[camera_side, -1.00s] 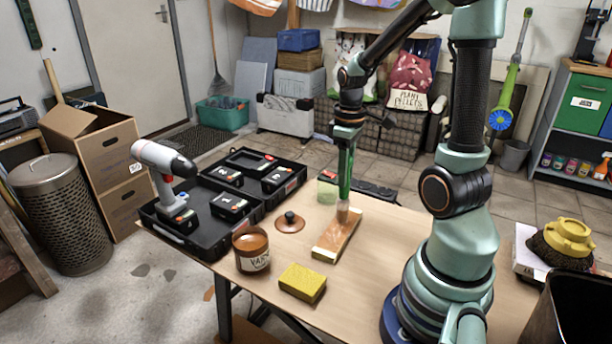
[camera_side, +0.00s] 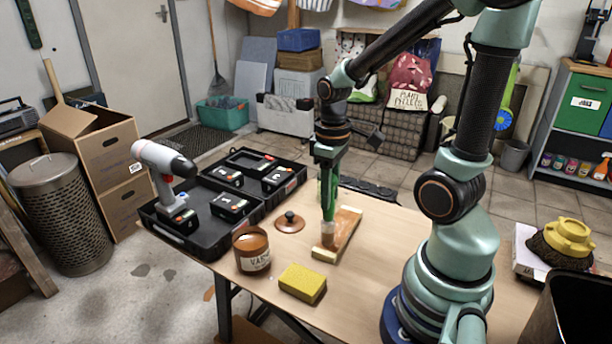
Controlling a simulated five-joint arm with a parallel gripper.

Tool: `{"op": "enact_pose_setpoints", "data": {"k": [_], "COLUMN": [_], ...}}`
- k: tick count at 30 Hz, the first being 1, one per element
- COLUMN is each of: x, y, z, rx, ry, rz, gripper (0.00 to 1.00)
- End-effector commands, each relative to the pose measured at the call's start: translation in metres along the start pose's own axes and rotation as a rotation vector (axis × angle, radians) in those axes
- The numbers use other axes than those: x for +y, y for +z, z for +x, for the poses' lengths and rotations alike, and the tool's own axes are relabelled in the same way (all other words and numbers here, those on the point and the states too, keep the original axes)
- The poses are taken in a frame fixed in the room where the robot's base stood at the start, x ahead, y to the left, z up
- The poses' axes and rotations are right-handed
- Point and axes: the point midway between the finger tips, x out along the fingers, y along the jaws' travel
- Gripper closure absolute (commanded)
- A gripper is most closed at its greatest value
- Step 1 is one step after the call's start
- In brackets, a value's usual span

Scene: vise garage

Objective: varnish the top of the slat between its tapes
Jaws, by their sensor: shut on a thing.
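The slat (camera_side: 338,236) lies on the workbench (camera_side: 366,262), with a pale tape at its near end (camera_side: 325,254) and another at its far end (camera_side: 350,210). Its wood between the tapes looks darker brown. My gripper (camera_side: 329,165) is above the slat, shut on a green-handled brush (camera_side: 328,195) held upright. The brush's bristles (camera_side: 328,234) are at the slat's top near its near end; whether they touch is too small to tell. An open brown varnish jar (camera_side: 252,250) stands left of the slat. Its lid (camera_side: 290,222) lies behind it.
A yellow sponge (camera_side: 302,283) lies in front of the slat. An open black tool case (camera_side: 210,205) with a drill (camera_side: 166,170) fills the bench's left. A yellow-topped brush (camera_side: 566,243) sits at the right. Bench surface right of the slat is clear.

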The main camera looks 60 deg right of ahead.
Motion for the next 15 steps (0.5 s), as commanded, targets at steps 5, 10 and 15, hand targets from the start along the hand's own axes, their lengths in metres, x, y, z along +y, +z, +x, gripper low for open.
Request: {"op": "enact_pose_setpoints", "data": {"k": [5, 10, 15], "x": [-0.017, -0.025, -0.024], "y": [0.0, -0.001, 0.0], "z": [0.0, -0.007, -0.029], "rx": [0.0, 0.003, 0.004], "ry": [0.0, 0.001, 0.001], "rz": [-0.004, 0.0, 0.0], "gripper": [1.0, 1.0, 1.0]}}
